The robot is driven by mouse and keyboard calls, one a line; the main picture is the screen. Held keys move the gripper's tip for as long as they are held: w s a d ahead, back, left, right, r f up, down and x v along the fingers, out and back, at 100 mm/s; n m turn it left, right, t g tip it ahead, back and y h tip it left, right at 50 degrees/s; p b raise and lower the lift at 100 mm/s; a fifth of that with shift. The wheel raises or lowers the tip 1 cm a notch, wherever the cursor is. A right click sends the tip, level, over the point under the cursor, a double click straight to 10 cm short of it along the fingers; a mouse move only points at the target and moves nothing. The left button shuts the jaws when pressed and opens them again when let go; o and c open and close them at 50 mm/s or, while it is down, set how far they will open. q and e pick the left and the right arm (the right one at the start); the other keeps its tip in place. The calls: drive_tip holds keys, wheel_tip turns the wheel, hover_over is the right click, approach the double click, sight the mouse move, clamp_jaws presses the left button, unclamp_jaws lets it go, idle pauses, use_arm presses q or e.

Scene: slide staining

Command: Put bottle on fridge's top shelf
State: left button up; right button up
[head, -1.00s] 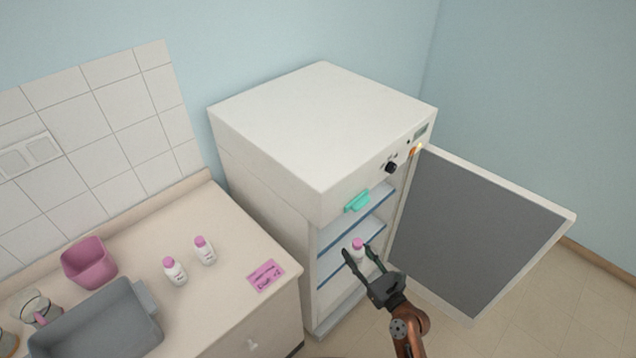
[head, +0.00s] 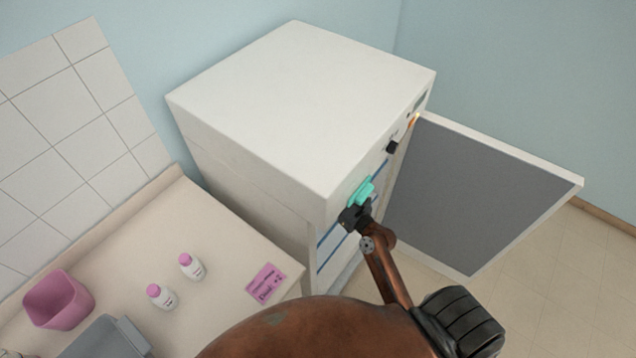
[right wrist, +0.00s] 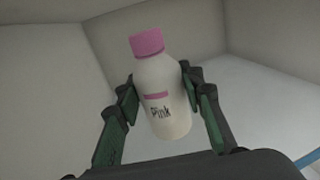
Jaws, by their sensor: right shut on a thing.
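The white bottle (right wrist: 160,95) with a pink cap and a "Pink" label shows in the right wrist view, slightly tilted in the picture. My right gripper (right wrist: 160,110) is shut on it, with a finger on each side. Part of a blue-edged shelf (head: 328,243) shows below the gripper. My left gripper is not in view.
Two more pink-capped bottles (head: 160,296) (head: 190,266) stand on the counter (head: 225,245) near a pink note (head: 267,283). A pink bin (head: 58,299) and a grey tray (head: 110,340) are at the left.

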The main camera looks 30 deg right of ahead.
drive_tip(key=w+d+f+b, duration=0.1)
drive_tip(key=w+f, duration=0.1)
drive_tip(key=f, duration=0.1)
drive_tip(key=w+d+f+b, duration=0.1)
drive_tip(key=w+f+b, duration=0.1)
drive_tip(key=f, duration=0.1)
drive_tip(key=w+d+f+b, duration=0.1)
drive_tip(key=w+f+b, duration=0.1)
drive_tip(key=f, duration=0.1)
drive_tip(key=shift+w+f, duration=0.35)
drive_tip(key=shift+w, duration=0.05)
drive_tip(key=shift+f, duration=0.2)
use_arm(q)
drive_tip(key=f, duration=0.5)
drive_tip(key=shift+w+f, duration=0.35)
use_arm(e)
drive_tip(key=shift+a+r, duration=0.1)
drive_tip(key=o, duration=0.8)
drive_tip(key=shift+f+b, duration=0.25)
drive_tip(key=shift+b, duration=0.1)
drive_tip(key=o, duration=0.3)
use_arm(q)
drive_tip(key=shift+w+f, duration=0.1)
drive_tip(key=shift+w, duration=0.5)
use_arm(e)
drive_tip(key=shift+o, duration=0.8)
